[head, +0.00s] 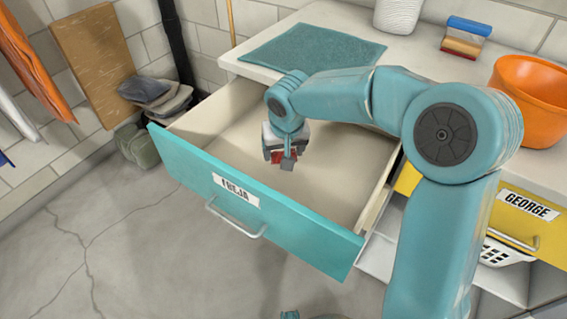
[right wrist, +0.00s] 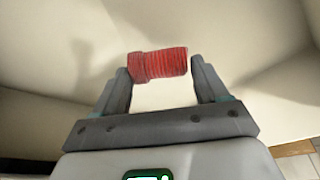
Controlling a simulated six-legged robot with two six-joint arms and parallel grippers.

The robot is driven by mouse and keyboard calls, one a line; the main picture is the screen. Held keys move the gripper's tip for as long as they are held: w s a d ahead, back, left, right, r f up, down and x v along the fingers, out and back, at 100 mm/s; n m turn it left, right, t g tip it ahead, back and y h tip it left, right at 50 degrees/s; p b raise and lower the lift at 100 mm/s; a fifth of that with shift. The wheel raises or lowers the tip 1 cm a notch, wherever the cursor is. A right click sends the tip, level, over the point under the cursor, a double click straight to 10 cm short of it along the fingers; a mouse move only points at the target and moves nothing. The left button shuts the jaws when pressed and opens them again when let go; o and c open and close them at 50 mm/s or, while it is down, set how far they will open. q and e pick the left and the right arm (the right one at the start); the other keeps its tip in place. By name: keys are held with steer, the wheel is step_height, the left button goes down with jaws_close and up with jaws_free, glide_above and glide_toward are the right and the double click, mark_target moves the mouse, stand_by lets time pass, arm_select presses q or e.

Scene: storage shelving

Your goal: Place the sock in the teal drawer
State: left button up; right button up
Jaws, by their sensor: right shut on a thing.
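The teal drawer (head: 255,215), labelled FREJA, is pulled open, and its pale inside shows no loose things in it. My right gripper (head: 281,160) is inside or just over the open drawer; its exact height above the drawer floor is hard to tell. It is shut on a small red ribbed thing, which looks like the sock (right wrist: 158,64). The right wrist view shows the sock between the two fingertips, with pale drawer surfaces behind it. In the head view the gripper hides most of the sock.
A yellow drawer (head: 515,212) labelled GEORGE is at the right. The counter above holds a teal mat (head: 310,55), a white ribbed pot (head: 398,14), an orange bowl (head: 530,100) and a coloured stack (head: 465,37). A corkboard (head: 92,62) and folded cloths (head: 160,100) stand left.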

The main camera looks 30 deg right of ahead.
step_height(320, 180, down, 4)
steer(key=shift+f+b, duration=0.15)
steer(key=shift+b, duration=0.25)
steer(key=shift+f, duration=0.1)
steer(key=o, duration=1)
steer(key=shift+o, duration=0.2)
steer(key=shift+r, duration=0.35)
steer(key=p+v, duration=0.3)
steer(key=v, duration=0.8)
steer(key=shift+r, duration=0.3)
